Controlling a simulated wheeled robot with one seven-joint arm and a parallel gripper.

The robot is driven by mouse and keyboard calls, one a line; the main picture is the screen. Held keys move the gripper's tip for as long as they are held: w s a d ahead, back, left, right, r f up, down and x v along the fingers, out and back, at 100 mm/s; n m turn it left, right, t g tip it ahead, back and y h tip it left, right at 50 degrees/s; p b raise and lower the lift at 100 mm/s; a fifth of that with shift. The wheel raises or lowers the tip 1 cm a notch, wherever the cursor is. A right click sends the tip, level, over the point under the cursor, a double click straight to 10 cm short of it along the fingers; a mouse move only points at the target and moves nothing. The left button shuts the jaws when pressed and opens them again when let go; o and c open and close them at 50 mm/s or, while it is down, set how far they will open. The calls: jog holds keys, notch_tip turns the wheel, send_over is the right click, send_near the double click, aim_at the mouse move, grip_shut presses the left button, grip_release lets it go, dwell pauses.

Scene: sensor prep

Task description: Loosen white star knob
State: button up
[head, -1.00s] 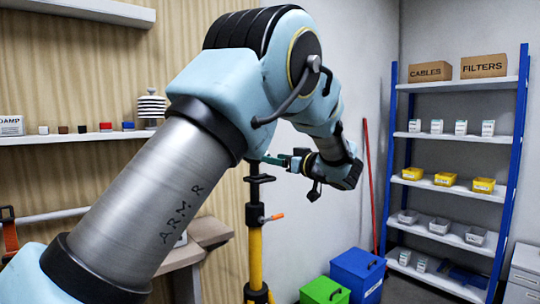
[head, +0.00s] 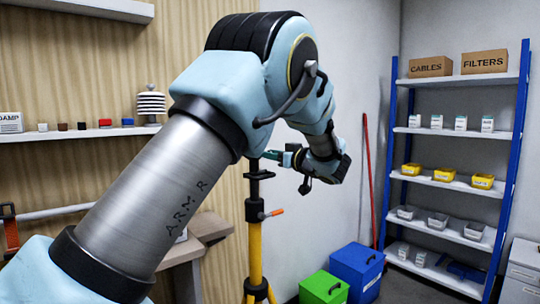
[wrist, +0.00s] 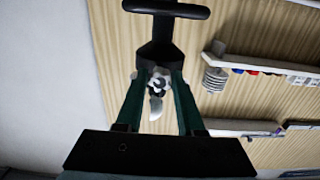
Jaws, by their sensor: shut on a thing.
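The white star knob (wrist: 159,83) shows in the wrist view between the tips of my gripper's green fingers, with a pale lobe pointing down. My gripper (wrist: 158,77) is shut on it. The knob sits at the black head (wrist: 158,50) of the stand, which has a crossbar on top. In the head view my gripper (head: 277,156) is level with the top of the stand (head: 255,240), a yellow and black upright with an orange lever (head: 272,213). The knob is too small and covered to make out there.
A green bin (head: 323,290) and a blue bin (head: 356,270) stand on the floor right of the stand. A blue-framed shelf (head: 462,130) with boxes and trays is farther right. A wall shelf (head: 80,135) and a workbench (head: 195,245) lie left.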

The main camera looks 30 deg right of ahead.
grip_shut()
jog(key=shift+f+n+b, duration=0.1)
jog(key=shift+n+b, duration=0.2)
jog(key=shift+b, duration=0.1)
jog(key=shift+n+b, duration=11.7)
jog(key=shift+b, duration=0.25)
jog(key=shift+d, duration=0.1)
jog(key=o, duration=0.8)
grip_release()
jog(key=shift+r, duration=0.2)
